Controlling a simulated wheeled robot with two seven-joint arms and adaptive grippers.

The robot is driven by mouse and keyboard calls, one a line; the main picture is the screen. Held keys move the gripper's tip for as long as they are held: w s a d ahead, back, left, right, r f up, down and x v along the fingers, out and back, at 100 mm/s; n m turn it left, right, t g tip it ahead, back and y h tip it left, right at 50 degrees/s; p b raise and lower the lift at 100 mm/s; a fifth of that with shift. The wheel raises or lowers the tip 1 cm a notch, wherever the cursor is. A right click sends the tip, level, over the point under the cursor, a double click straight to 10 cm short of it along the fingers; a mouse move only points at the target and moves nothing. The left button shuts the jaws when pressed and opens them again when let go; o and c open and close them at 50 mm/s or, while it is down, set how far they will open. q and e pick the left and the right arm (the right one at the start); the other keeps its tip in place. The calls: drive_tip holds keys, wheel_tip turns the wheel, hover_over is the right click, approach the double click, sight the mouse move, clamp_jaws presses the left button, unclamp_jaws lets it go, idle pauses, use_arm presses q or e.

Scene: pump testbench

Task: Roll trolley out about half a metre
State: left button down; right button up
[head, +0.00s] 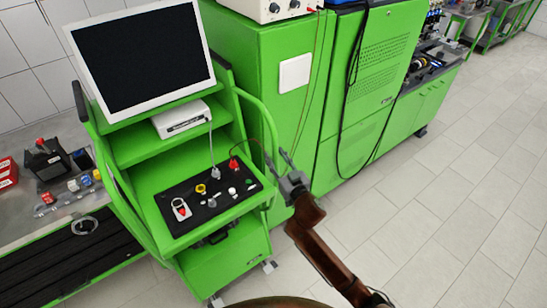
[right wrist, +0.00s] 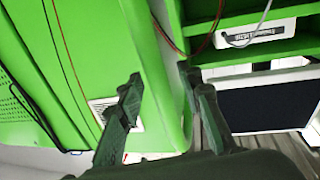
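The green trolley (head: 150,150) stands between the workbench and the green cabinets. It carries a monitor (head: 142,58), a white box (head: 181,119) on a shelf, and a black mat (head: 225,207) with small parts. My right gripper (head: 277,157) is at the trolley's right side, by its curved green handle (head: 251,98). In the right wrist view, the fingers of my right gripper (right wrist: 160,78) are apart, with a green bar of the trolley (right wrist: 158,60) running between them. Whether either finger touches the bar is unclear. My left gripper is not in view.
A workbench (head: 32,233) with tools and small parts stands at the left. Tall green cabinets (head: 285,90) stand close behind the trolley's right side, with cables hanging down. The tiled floor (head: 430,230) at the right and front is clear.

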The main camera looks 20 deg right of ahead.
drive_tip(key=shift+c, duration=0.3)
clamp_jaws()
idle(0.6)
